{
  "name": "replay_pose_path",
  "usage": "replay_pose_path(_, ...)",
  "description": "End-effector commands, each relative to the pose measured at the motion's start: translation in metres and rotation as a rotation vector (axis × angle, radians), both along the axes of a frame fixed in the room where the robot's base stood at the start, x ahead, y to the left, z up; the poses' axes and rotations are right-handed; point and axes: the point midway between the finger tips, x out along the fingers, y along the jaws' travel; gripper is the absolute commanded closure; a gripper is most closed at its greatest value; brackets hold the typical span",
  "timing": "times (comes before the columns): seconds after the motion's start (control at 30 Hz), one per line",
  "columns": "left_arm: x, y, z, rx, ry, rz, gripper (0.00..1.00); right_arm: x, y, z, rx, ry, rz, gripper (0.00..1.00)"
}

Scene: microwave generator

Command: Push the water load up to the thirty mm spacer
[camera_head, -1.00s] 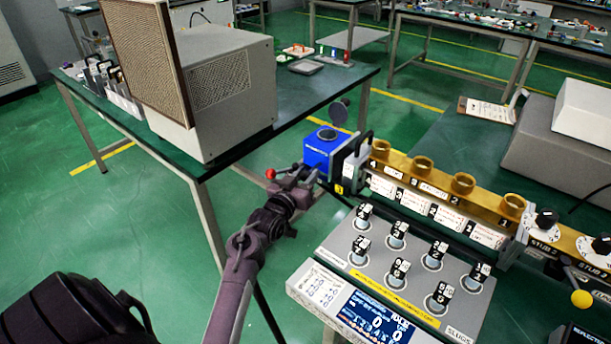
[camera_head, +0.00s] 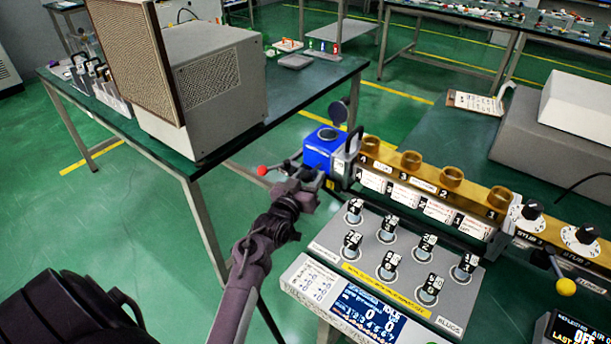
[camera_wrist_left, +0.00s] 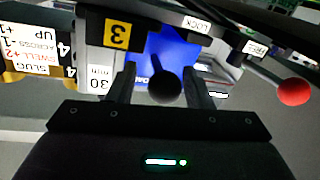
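The water load is a blue box (camera_head: 322,148) with a round dark top, at the left end of the brass waveguide (camera_head: 410,160). It also shows as blue in the wrist view (camera_wrist_left: 165,45), beside a yellow "3" label. I see no clear gap between load and spacer, but contact is uncertain. My left gripper (camera_head: 312,178) is in front of the load, fingers apart around a black ball knob (camera_wrist_left: 165,88). My right gripper is out of view.
A slug panel (camera_head: 390,270) with several numbered slugs and a screen stands in front of the waveguide. A red ball (camera_head: 262,170) is left of my gripper. A table (camera_head: 300,105) with a large grille-fronted box (camera_head: 212,90) stands behind left.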

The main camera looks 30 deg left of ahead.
Motion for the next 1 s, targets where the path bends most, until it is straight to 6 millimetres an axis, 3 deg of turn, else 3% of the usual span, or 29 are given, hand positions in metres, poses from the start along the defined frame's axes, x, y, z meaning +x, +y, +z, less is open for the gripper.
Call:
replay_pose_path(0.37,-0.005,0.002,0.000,0.002,-0.001,0.005,0.49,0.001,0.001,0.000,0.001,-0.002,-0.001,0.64)
replay_pose_path(0.7,-0.058,-0.005,-0.001,0.002,0.002,0.005,0.49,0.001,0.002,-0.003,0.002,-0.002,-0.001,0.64)
replay_pose_path(1.0,-0.078,-0.008,0.000,0.000,-0.002,0.002,0.49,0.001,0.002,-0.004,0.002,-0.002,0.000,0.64)
